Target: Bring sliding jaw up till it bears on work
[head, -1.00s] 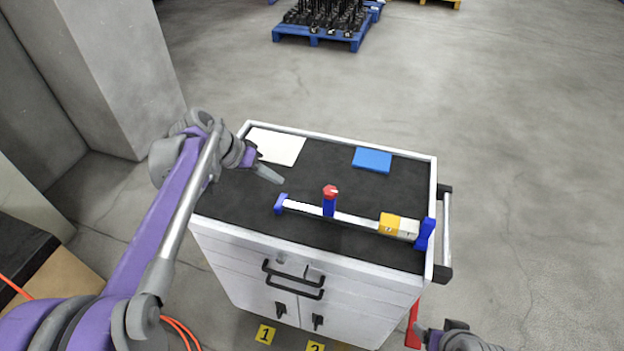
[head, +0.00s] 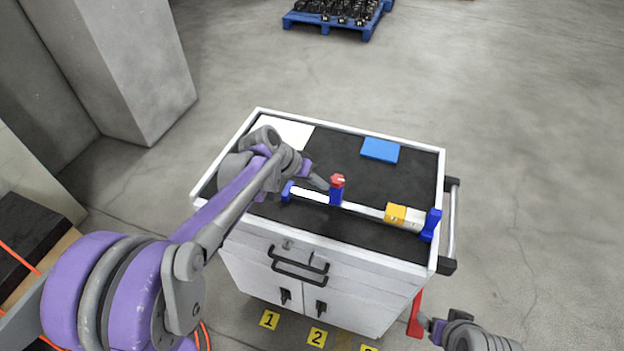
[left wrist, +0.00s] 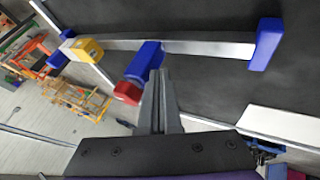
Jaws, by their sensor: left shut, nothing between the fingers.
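A bar clamp lies on the dark cart top, its pale bar (head: 365,209) running left to right. The blue sliding jaw (head: 336,197) with a red knob (head: 337,181) stands on the bar, apart from the yellow work block (head: 396,214); bare bar shows between. A blue end jaw (head: 431,225) stands at the bar's right end. My left gripper (head: 323,184) is shut and empty, just left of the sliding jaw. In the left wrist view its fingers (left wrist: 158,85) overlap the sliding jaw (left wrist: 146,60); I cannot tell if they touch. My right gripper (head: 430,325) is low at right; its fingers are unclear.
A blue block (head: 380,150) and a white sheet (head: 283,133) lie toward the back of the cart top. The cart (head: 330,251) has a raised white rim. A blue end piece (head: 287,191) marks the bar's left end.

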